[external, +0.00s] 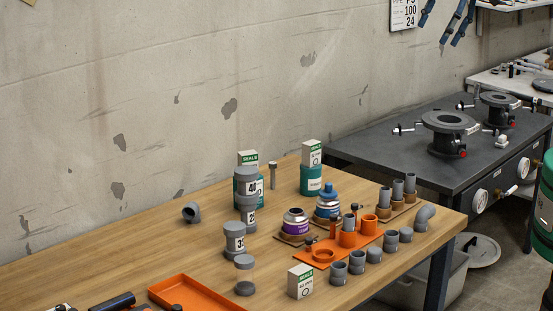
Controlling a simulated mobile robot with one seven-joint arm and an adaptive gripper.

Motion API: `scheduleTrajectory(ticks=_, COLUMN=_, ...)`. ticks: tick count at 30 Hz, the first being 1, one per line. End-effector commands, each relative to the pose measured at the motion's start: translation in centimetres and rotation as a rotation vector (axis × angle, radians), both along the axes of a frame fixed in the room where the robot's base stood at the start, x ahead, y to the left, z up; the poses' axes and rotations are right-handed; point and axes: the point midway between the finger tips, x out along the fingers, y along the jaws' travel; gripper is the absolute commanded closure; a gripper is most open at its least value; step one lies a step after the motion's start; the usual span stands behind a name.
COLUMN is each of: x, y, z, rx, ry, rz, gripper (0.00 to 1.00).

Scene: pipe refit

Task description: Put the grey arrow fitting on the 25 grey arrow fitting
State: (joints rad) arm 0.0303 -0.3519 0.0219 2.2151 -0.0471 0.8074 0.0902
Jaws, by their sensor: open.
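My gripper is not in view. Several grey fittings stand on the wooden table. A grey fitting with a label that reads like 40 (246,187) stands upright at the back of the group. A smaller labelled grey fitting (249,214) is just in front of it; its number is partly hidden. Another labelled grey fitting (234,240) stands to the front left; its number begins with 3. A grey fitting with a pale middle (244,262) stands nearer the front. I cannot make out arrows, or which one is the 25.
An orange tray (187,294) lies at the front. An orange holder (310,258) has grey pipe pieces beside it. A purple-banded can (295,224), a blue-capped can (328,202) and seal boxes (301,281) stand nearby.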

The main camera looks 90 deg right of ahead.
Motion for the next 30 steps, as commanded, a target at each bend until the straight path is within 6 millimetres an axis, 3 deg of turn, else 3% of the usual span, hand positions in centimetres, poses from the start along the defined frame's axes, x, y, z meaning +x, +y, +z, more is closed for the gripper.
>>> scheduleTrajectory(ticks=9, x=-9.4, y=1.3, z=-0.2, rx=0.002, ry=-0.023, rz=0.047, gripper=0.26)
scheduleTrajectory(ticks=16, x=-14.9, y=2.0, z=-1.6, rx=0.002, ry=-0.036, rz=0.078, gripper=0.26)
scheduleTrajectory(ticks=22, x=-17.4, y=2.3, z=-2.4, rx=0.003, ry=-0.041, rz=0.094, gripper=0.26)
scheduleTrajectory(ticks=30, x=-18.0, y=2.4, z=-2.7, rx=0.004, ry=-0.041, rz=0.097, gripper=0.26)
